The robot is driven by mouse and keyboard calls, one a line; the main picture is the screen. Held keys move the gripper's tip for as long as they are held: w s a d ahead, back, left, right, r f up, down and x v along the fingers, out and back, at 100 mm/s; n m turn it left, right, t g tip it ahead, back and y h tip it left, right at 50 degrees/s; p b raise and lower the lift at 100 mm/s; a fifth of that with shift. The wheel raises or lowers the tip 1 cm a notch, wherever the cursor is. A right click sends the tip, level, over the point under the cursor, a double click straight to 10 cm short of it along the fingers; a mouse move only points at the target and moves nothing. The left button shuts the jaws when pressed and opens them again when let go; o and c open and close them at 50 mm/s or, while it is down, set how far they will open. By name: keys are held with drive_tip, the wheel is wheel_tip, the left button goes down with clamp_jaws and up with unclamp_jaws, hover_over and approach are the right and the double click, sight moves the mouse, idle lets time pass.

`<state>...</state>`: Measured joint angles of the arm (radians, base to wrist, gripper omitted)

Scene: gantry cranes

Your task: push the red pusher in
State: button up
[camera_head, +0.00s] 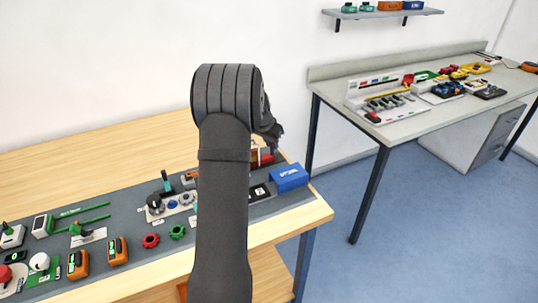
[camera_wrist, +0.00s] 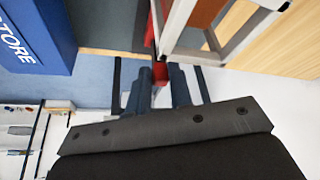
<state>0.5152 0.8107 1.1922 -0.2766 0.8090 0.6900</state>
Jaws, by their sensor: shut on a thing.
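The red pusher (camera_wrist: 160,72) shows as a small red block between the fingertips of my gripper (camera_wrist: 161,84) in the wrist view. My gripper is shut on it. Above the block, a red strip runs up beside a pale metal frame (camera_wrist: 180,25) with a reddish-brown panel inside. In the head view, my arm hides most of this spot. A dark part of my gripper (camera_head: 272,132) shows just right of my arm, above a red and white device (camera_head: 262,157) near the far edge of the mat. How far in the pusher stands is hidden.
A blue box (camera_head: 289,177) stands close by on the mat's right end; it also shows at the left of the wrist view (camera_wrist: 35,35). Knobs, green handles and orange meters (camera_head: 118,251) fill the mat's left part. The wooden table's (camera_head: 90,150) back is clear.

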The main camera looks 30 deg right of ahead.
drive_tip(key=shift+a, duration=1.35)
drive_tip(key=o, duration=0.7)
drive_tip(key=shift+a, duration=0.1)
wheel_tip(320, 180, up, 7)
drive_tip(key=shift+f, duration=0.1)
drive_tip(key=shift+f, duration=3.1)
